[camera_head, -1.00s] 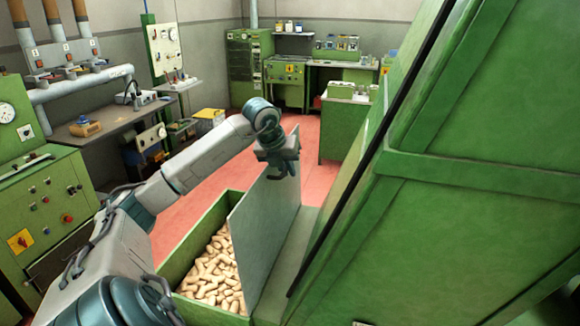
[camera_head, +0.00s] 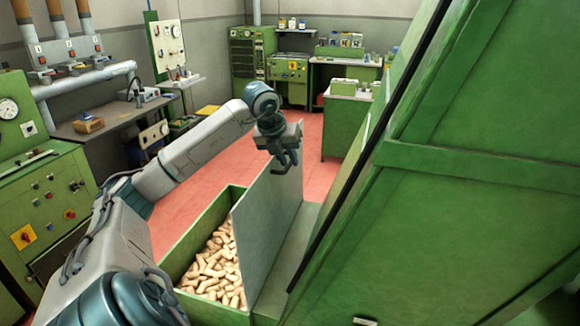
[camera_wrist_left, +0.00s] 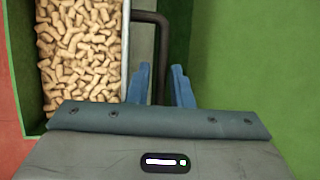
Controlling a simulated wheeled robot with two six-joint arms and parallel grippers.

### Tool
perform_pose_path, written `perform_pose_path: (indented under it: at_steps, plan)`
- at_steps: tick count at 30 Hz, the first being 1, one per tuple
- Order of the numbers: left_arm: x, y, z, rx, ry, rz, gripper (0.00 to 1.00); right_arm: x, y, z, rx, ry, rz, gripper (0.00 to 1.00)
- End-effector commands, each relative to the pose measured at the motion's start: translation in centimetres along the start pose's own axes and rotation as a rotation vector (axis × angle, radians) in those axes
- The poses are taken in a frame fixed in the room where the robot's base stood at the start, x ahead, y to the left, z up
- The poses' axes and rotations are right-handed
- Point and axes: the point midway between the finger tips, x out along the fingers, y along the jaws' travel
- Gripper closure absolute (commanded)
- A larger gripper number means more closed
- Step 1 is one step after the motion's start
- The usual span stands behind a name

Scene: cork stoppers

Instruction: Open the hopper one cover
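The hopper cover (camera_head: 265,225) is a grey panel standing upright, raised off the green hopper (camera_head: 178,262), whose inside shows many cork stoppers (camera_head: 212,265). The dark bar handle (camera_head: 279,172) sticks out from the cover's face near its top; it also shows in the left wrist view (camera_wrist_left: 160,55). My left gripper (camera_head: 288,160) is at this handle. In the left wrist view, its blue fingers (camera_wrist_left: 164,72) stand apart, with the handle between them and a visible gap on each side. The cover is seen edge-on there. My right gripper is not in view.
A large green cabinet (camera_head: 480,200) rises close on the right of the cover. A green control panel (camera_head: 45,205) and a workbench (camera_head: 105,122) stand at the left. Red floor (camera_head: 190,190) is clear behind the hopper. Another green bench (camera_head: 345,125) stands farther back.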

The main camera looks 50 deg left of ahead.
Motion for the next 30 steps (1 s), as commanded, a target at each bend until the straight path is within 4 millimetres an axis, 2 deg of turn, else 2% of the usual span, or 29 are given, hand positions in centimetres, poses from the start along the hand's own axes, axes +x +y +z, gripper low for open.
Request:
perform_pose_path:
  at_steps: [1, 4, 9, 12, 18, 30]
  plan:
    - [-0.8, 0.1, -0.1, 0.001, -0.005, 0.001, 0.81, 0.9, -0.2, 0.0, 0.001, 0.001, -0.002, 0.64]
    - [-3.0, 0.1, -0.1, 0.001, -0.007, 0.001, 0.81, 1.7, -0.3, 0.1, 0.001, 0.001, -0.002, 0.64]
    - [-6.2, 0.0, 0.0, 0.0, -0.004, -0.002, 0.81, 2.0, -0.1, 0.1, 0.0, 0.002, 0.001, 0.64]
    - [-7.4, 0.0, 0.0, -0.001, -0.003, -0.001, 0.81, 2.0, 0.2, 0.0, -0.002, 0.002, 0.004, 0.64]
    - [-8.3, 0.0, 0.0, 0.0, 0.0, 0.0, 0.81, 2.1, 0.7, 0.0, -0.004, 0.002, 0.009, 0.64]
    - [-8.2, 0.0, 0.0, 0.0, 0.0, 0.0, 0.81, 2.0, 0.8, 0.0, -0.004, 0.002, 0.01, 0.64]
